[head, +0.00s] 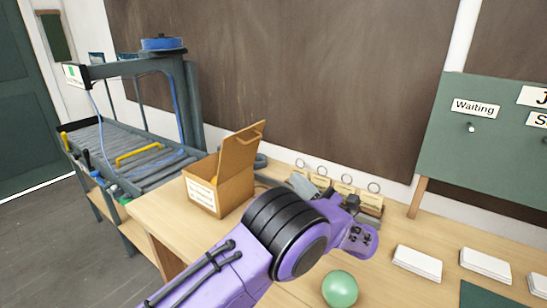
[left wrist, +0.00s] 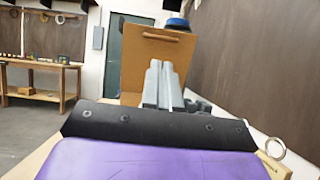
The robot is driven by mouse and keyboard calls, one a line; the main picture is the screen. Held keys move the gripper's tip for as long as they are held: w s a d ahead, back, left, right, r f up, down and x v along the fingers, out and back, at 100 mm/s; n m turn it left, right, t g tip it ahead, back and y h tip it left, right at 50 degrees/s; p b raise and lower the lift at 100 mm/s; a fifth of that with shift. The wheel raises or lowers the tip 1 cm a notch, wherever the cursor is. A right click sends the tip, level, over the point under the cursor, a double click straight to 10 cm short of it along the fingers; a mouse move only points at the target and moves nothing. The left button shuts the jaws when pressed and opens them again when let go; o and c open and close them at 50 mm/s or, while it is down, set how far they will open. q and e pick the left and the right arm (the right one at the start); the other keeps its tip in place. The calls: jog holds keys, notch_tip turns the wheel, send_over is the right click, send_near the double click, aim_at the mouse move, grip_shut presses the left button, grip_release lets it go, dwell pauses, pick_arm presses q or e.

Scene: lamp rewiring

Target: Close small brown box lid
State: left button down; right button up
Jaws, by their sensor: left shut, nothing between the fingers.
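The small brown box (head: 218,186) stands on the wooden table, left of my left arm in the head view. Its lid (head: 241,148) is open and stands up, tilted slightly to the right. My left gripper (head: 311,184) is to the right of the box in the head view. Its fingers (left wrist: 161,82) are shut and empty, and overlap the lid in the wrist view; I cannot tell whether they touch it. My right gripper is not in view.
A roller conveyor with a frame (head: 133,150) stands left of the table. Tags with rings (head: 347,186) stand behind my left arm. A green ball (head: 340,289) and white card stacks (head: 417,263) lie at the front and right. A green board (head: 484,140) stands at the right.

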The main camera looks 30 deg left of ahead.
pick_arm(q)
jog(key=p+x, duration=0.6)
jog(key=x, duration=0.7)
jog(key=shift+w+a+f, duration=0.25)
jog(key=shift+a, duration=0.15)
